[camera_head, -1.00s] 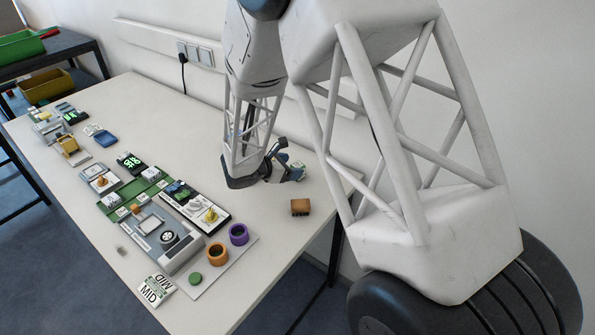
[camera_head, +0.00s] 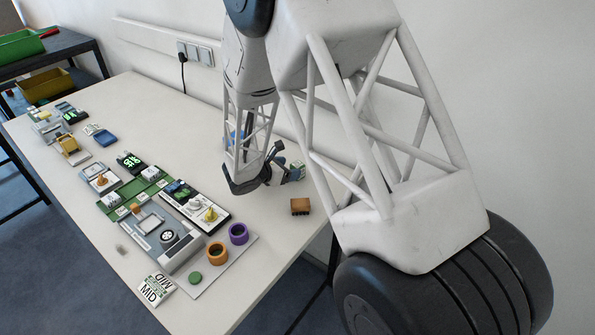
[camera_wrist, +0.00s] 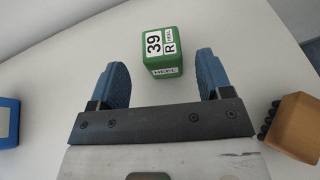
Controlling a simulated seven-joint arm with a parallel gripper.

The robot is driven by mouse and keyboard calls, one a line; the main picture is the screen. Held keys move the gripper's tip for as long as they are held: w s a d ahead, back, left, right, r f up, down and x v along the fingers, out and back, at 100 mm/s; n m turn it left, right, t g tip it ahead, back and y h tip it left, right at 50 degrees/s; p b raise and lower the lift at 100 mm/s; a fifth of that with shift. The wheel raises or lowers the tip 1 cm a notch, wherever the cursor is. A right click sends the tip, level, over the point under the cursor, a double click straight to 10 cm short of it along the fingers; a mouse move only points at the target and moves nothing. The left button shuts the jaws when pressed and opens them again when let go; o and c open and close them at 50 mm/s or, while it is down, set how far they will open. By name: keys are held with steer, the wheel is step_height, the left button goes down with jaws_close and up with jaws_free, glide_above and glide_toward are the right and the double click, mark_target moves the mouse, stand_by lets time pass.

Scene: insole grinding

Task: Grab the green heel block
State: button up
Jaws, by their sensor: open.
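The green heel block (camera_wrist: 163,52) has white labels reading "39 R HEEL" and stands on the white table. In the wrist view it lies just beyond and between the two blue fingers of my gripper (camera_wrist: 163,80). The fingers are apart and empty, with no contact visible. In the head view my gripper (camera_head: 287,172) is low over the table's far right side, and a small part of the green block (camera_head: 298,165) shows at the fingertips.
An orange-brown brush block (camera_head: 300,206) stands near; it also shows right of my gripper in the wrist view (camera_wrist: 294,126). A blue object (camera_wrist: 8,122) is at the wrist view's left edge. The grey grinding station (camera_head: 160,235) and purple ring (camera_head: 238,233) stand nearer the front.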

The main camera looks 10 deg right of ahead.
steer(key=shift+w+d+f, duration=0.1)
steer(key=shift+d, duration=0.1)
steer(key=shift+x, duration=2.55)
steer(key=c, duration=1)
